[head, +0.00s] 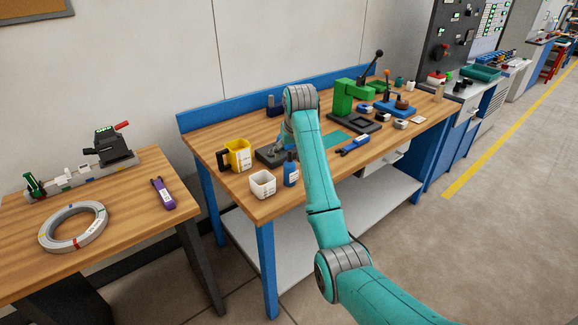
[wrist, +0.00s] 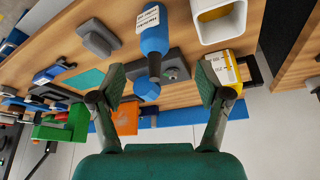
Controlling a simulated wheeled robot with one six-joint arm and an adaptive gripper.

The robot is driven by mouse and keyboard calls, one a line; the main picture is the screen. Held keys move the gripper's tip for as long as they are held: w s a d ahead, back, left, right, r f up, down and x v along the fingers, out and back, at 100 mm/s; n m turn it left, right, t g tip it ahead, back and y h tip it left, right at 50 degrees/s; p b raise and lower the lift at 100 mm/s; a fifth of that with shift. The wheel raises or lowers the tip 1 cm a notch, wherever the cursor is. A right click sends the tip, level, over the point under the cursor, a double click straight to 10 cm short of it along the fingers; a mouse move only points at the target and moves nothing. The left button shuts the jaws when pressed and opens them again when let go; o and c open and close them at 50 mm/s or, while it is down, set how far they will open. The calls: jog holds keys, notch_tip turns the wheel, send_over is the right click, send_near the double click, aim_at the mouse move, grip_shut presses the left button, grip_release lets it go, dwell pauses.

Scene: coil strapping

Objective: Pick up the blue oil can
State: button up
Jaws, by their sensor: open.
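The blue oil can (head: 291,172) stands near the front edge of the wooden workbench, right of a white square container (head: 263,184). In the wrist view the blue oil can (wrist: 154,32) shows a white label and a dark narrow top pointing toward my gripper. My gripper (wrist: 160,80) is open and empty. Its two fingers are spread to either side of the can's line, and the can lies beyond the fingertips, not between them. In the head view my arm reaches over the bench behind the can and partly hides the gripper.
A yellow container (head: 238,155) stands behind the white one; it also shows near the right finger in the wrist view (wrist: 224,70). A dark grey block lies behind the can. A blue-handled tool (head: 353,144) and green press (head: 350,100) are to the right. A separate table (head: 110,240) is left.

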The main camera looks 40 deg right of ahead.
aim_at(290, 162)
jog(key=x, duration=0.6)
jog(key=d+x, duration=0.1)
jog(key=x, duration=0.3)
jog(key=shift+w, duration=0.25)
jog(key=shift+r, duration=0.1)
jog(key=c, duration=1.4)
